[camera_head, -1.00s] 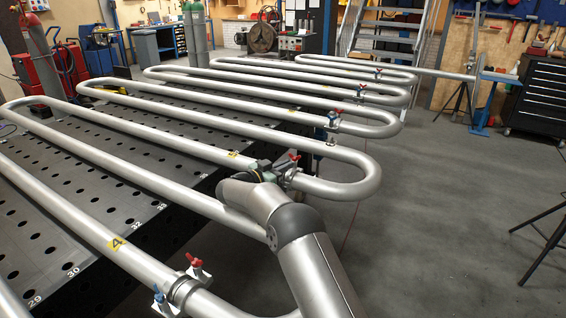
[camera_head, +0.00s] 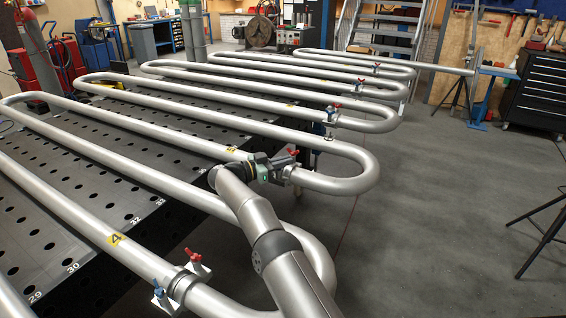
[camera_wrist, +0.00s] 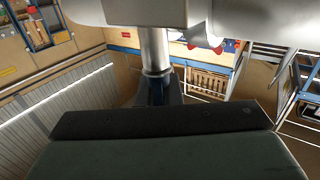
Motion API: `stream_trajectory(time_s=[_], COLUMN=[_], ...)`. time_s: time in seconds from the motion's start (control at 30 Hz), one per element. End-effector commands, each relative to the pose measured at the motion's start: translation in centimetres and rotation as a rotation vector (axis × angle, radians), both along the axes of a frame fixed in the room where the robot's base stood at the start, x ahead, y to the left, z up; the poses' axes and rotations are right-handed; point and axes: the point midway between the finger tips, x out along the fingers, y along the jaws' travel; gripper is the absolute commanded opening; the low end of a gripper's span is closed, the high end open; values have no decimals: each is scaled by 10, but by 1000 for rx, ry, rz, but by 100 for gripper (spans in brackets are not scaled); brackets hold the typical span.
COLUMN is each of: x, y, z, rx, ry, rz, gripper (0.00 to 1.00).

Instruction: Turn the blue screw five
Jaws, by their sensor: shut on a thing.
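My gripper (camera_head: 276,168) is at the clamp on the pipe beside the yellow label 5 (camera_head: 236,151), near the right-hand bend. The blue screw five is hidden behind my gripper in the head view. In the wrist view a dark blue piece (camera_wrist: 158,92) sits under a metal shaft (camera_wrist: 154,50), right at the dark jaw (camera_wrist: 160,122). My gripper is shut on this blue screw. The red screw (camera_head: 293,152) of the same clamp shows just right of my gripper.
The nearer pipe, labelled 4 (camera_head: 115,239), has a clamp with a red screw (camera_head: 194,257) and a blue screw (camera_head: 160,294). A farther clamp (camera_head: 333,114) stands on the pipe behind. Pipes run over a perforated table (camera_head: 100,215). The floor at right is mostly clear.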

Motion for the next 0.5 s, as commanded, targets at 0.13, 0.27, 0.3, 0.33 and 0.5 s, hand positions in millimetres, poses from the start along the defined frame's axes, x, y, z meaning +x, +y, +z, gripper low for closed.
stream_trajectory(time_s=[0.13,0.27,0.3,0.33,0.5], x=[1,1,1,1,1], y=[-2,-2,-2,-2,-1], z=[5,6,6,6,4], rx=[-3,-3,-3,-3,-2], ry=[-9,-10,-10,-10,-6], rz=[-1,-1,0,0,0], gripper=[0,0,8,16,27])
